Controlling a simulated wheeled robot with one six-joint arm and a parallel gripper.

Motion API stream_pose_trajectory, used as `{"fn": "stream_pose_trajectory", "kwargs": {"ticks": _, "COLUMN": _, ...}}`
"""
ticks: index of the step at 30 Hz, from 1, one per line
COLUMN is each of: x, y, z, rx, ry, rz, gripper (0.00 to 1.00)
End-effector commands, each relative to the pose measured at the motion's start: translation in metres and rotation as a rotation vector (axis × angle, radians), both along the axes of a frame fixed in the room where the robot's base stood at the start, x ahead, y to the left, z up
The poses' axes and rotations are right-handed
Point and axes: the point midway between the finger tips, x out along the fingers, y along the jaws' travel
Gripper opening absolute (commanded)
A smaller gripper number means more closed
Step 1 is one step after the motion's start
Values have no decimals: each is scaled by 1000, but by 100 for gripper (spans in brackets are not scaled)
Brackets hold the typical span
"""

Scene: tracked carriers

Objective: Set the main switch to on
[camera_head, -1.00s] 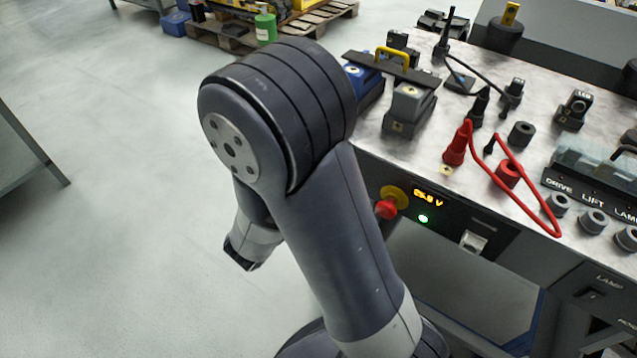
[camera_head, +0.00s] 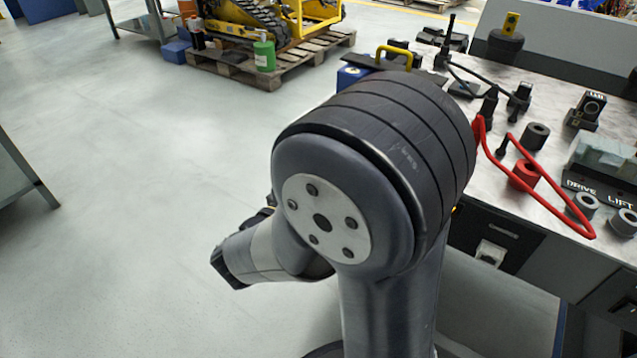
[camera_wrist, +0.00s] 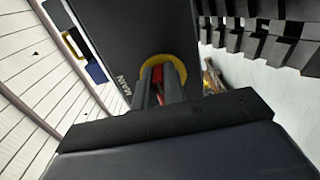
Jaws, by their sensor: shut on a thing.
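The main switch (camera_wrist: 158,84) is a red knob in front of a yellow disc (camera_wrist: 188,66) on a dark panel marked "MAIN" in the wrist view. My gripper (camera_wrist: 163,80) is at the switch, its two dark fingers on either side of the red knob and shut on it. Only a narrow strip of red shows between the fingers, so the angle of the knob cannot be read. In the head view my own arm hides the switch, my gripper and the voltage display.
A small white-lever switch (camera_head: 490,252) sits on the bench front. Black tracks (camera_wrist: 262,35) are close by in the wrist view. The floor (camera_head: 130,180) at left is clear.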

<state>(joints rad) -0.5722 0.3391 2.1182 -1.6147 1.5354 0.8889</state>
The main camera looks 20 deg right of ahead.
Motion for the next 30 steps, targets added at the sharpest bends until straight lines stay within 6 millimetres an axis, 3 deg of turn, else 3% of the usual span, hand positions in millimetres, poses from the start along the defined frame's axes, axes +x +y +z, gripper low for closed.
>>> {"fn": "stream_pose_trajectory", "kwargs": {"ticks": 7, "x": 0, "y": 0, "z": -1, "rx": 0, "ry": 4, "rz": -1, "gripper": 0}}
{"fn": "stream_pose_trajectory", "kwargs": {"ticks": 8, "x": 0, "y": 0, "z": -1, "rx": 0, "ry": 4, "rz": -1, "gripper": 13}}
{"fn": "stream_pose_trajectory", "kwargs": {"ticks": 15, "x": 0, "y": 0, "z": -1, "rx": 0, "ry": 2, "rz": -1, "gripper": 33}}
{"fn": "stream_pose_trajectory", "kwargs": {"ticks": 23, "x": 0, "y": 1, "z": 0, "rx": 0, "ry": 2, "rz": 0, "gripper": 33}}
{"fn": "stream_pose_trajectory", "kwargs": {"ticks": 30, "x": -11, "y": 17, "z": 1, "rx": -2, "ry": 2, "rz": 5, "gripper": 33}}
